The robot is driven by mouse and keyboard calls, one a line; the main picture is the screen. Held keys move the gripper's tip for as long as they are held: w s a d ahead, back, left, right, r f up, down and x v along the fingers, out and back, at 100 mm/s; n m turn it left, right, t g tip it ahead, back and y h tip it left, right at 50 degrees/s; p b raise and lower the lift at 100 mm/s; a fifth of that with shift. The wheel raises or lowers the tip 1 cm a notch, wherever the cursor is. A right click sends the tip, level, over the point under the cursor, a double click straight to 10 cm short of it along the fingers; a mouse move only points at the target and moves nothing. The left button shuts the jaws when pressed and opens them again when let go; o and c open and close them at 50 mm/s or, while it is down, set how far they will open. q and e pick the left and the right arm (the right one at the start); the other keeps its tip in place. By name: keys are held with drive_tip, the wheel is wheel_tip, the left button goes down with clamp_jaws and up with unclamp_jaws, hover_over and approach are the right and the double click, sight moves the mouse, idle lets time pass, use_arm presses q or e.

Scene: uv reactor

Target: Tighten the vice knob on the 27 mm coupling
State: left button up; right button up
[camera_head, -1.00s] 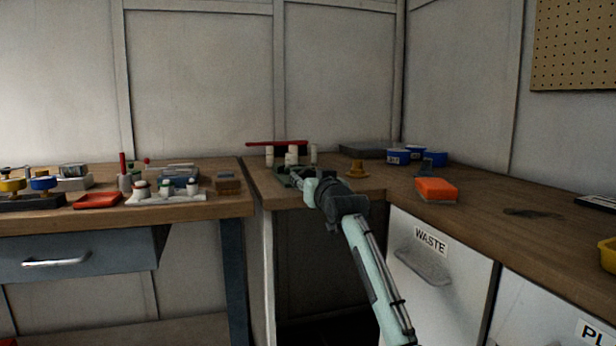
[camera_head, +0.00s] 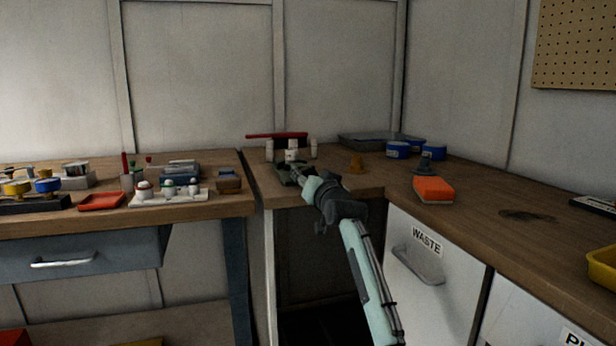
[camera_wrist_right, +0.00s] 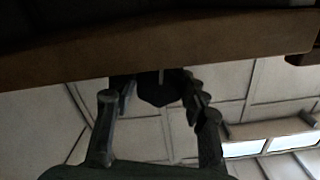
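A small dark green vice (camera_head: 284,174) stands at the front left corner of the right-hand bench, partly hidden by my right gripper (camera_head: 300,176). White cylindrical pieces (camera_head: 291,155) stand at and behind it; I cannot tell which is the 27 mm coupling. In the right wrist view, a dark angular piece, apparently the vice knob (camera_wrist_right: 158,90), sits between the two fingers, below the wooden bench edge (camera_wrist_right: 60,60). The fingers are apart, one on each side of it and very near. Whether they press on it cannot be told. My left gripper is out of view.
A red bar (camera_head: 277,135) lies behind the vice. A second bench (camera_head: 225,208) stands left, across a narrow gap, with trays and bottles.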

drive_tip(key=o, duration=0.5)
drive_tip(key=v, duration=1.2)
